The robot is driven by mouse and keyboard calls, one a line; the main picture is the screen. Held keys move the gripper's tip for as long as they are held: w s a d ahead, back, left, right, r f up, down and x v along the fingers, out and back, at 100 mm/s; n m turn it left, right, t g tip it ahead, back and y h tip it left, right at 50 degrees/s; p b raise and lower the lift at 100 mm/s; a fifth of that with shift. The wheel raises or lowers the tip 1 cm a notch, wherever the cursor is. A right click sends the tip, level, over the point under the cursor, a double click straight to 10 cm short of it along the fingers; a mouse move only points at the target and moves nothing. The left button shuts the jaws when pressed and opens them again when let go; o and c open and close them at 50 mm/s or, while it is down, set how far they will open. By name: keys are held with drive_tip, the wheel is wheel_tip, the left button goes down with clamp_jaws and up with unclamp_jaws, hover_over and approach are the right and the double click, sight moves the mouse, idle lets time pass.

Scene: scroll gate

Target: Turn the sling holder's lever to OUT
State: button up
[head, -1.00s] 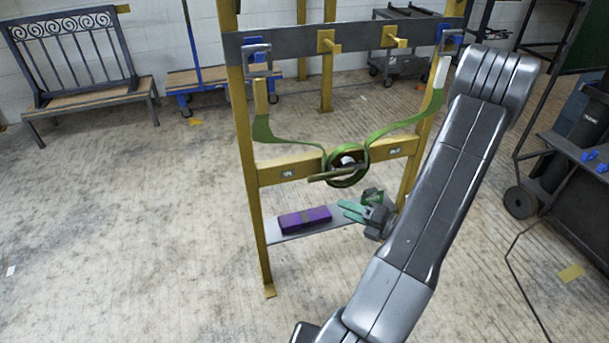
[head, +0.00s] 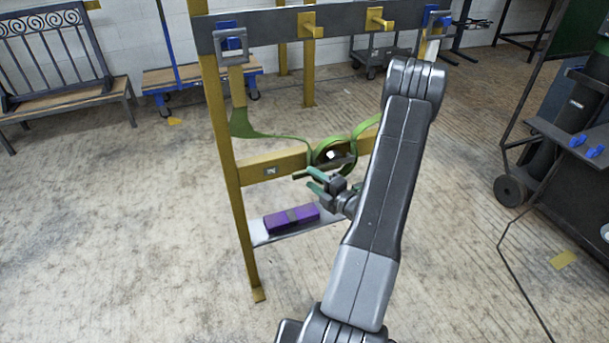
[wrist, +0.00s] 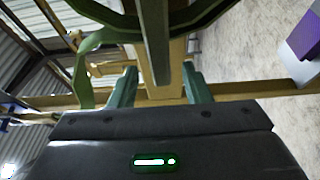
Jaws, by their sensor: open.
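The lever (head: 308,173) is a long bar across the front of the round sling holder (head: 336,157) on the yellow crossbar. It lies nearly level in the head view, its left end a little lower. A green sling (head: 270,136) runs to the holder from both sides. My gripper (head: 314,183) is open just below and in front of the lever. In the wrist view the lever (wrist: 155,40) extends down between the two teal fingers (wrist: 160,86), with gaps on both sides. A small label plate (head: 270,171) sits left of the holder, too small to read. My arm hides the crossbar's right part.
The yellow frame (head: 228,165) has a grey top bar (head: 270,34) with pegs. A purple block (head: 292,219) lies on the low shelf (head: 268,239). A bench (head: 60,100) and carts stand behind. The floor at left is clear.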

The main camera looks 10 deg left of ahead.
sight(307, 175)
drive_tip(key=shift+x, duration=2.15)
drive_tip(key=shift+c, duration=0.4)
clamp_jaws()
